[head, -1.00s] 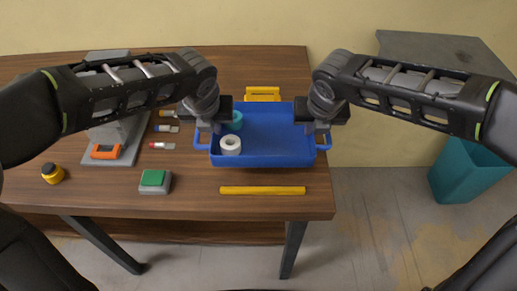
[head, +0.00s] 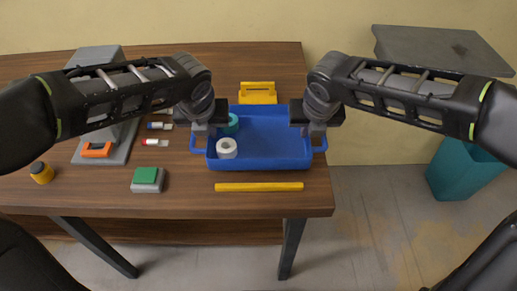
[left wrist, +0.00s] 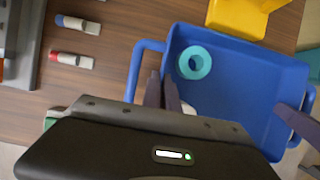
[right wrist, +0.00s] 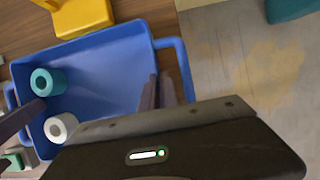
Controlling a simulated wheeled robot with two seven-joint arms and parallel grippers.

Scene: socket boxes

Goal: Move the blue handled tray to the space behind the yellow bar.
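The blue handled tray (head: 270,161) is on the far side of the yellow bar (head: 258,187), with a narrow strip of table showing between them. Whether its base touches the table is not clear. A teal ring (left wrist: 194,63) and a white roll (head: 227,148) are in its left part. My left gripper (left wrist: 160,75) is at the tray's left side, by the handle (left wrist: 134,75). My right gripper (right wrist: 157,78) is at the right side, by the other handle (right wrist: 184,65). Both finger pairs are close together; the exact contact is hidden.
A yellow holder (head: 258,93) stands just behind the tray. A green-topped block (head: 147,178), a yellow-black jar (head: 41,173) and a grey stand with an orange part (head: 96,150) are to the left. The table ends just right of the tray; a teal bin (head: 465,170) stands beyond.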

